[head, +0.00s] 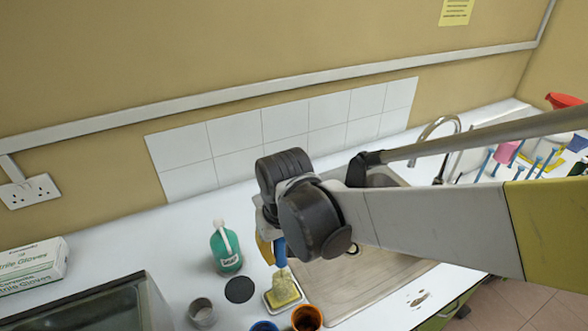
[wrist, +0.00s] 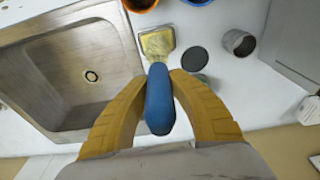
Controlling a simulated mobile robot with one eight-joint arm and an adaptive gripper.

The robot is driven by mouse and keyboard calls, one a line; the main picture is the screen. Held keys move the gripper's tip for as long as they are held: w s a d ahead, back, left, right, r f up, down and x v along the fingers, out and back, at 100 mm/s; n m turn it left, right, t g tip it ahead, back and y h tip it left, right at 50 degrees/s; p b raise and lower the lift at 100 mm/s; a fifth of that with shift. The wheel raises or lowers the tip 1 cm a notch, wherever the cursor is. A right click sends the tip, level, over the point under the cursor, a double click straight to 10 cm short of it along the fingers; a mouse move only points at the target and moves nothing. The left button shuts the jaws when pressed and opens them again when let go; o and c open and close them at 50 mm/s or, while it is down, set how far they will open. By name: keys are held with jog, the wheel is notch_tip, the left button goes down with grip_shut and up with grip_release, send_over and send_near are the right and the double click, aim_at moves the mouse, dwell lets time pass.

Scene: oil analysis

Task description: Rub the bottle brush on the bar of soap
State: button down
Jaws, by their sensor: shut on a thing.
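My gripper (wrist: 160,84) has yellow fingers shut on the blue handle of the bottle brush (wrist: 159,105). In the head view the gripper (head: 272,248) is partly hidden behind my arm, and the blue brush handle (head: 280,252) points down from it. The yellow bar of soap (head: 284,291) lies in a small pale dish on the white counter, directly below the brush. In the wrist view the soap (wrist: 156,42) is just beyond the brush's far end. The pale bristles overlap the soap in sight, so I cannot tell whether they touch it.
A steel sink (head: 365,275) lies right of the soap. A green bottle (head: 226,250), a dark round disc (head: 239,289) and a grey cup (head: 202,313) stand to its left. Orange (head: 307,318) and blue (head: 264,326) cups are close in front. A glove box (head: 32,262) is far left.

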jog(key=shift+r+p, duration=2.7)
jog(key=shift+r, duration=0.9)
